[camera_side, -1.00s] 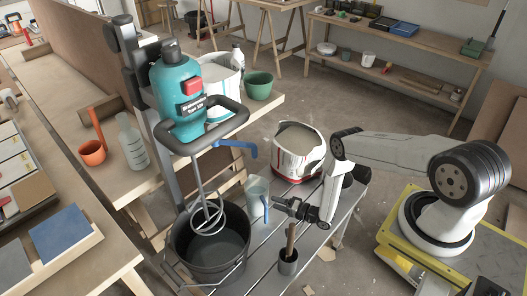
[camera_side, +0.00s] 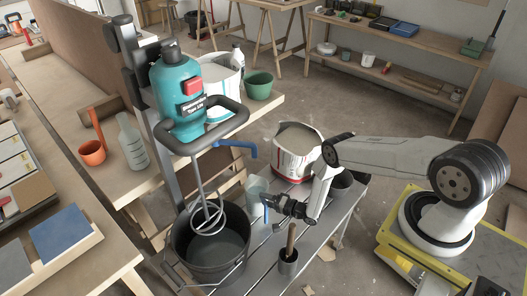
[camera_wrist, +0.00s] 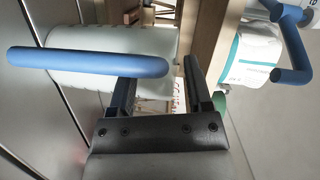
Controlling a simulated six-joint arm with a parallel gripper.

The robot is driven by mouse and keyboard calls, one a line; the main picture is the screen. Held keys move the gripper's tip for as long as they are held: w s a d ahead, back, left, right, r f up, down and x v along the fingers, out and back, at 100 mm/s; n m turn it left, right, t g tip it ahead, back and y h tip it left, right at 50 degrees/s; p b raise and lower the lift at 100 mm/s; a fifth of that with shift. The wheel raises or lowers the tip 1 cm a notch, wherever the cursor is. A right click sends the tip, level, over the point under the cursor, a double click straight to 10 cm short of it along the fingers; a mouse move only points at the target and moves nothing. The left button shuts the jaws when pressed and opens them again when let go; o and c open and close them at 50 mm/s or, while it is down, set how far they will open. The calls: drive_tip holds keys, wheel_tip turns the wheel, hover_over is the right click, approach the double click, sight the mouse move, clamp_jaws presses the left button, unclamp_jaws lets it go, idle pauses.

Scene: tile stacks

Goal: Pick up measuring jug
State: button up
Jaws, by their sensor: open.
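The measuring jug (camera_side: 256,188) is a translucent cup with a blue handle. It stands upright on the grey slatted bench, just right of the black bucket. In the wrist view its pale ribbed body (camera_wrist: 110,42) lies beyond the fingers. Its blue handle (camera_wrist: 80,58) runs across the upper left, with its end by the gap between the fingers. My gripper (camera_side: 269,204) is at the handle side of the jug. In the wrist view my gripper (camera_wrist: 160,75) is open, fingers apart. I cannot tell whether a finger touches the handle.
The black bucket (camera_side: 181,240) with a mixer whisk (camera_side: 208,216) stands left of the jug. A white-and-red bucket (camera_side: 296,160) is behind. A blue crank (camera_side: 236,146) juts out above the jug.

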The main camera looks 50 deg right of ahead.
clamp_jaws()
drive_tip(key=shift+w+d+r, duration=0.1)
idle(1.2)
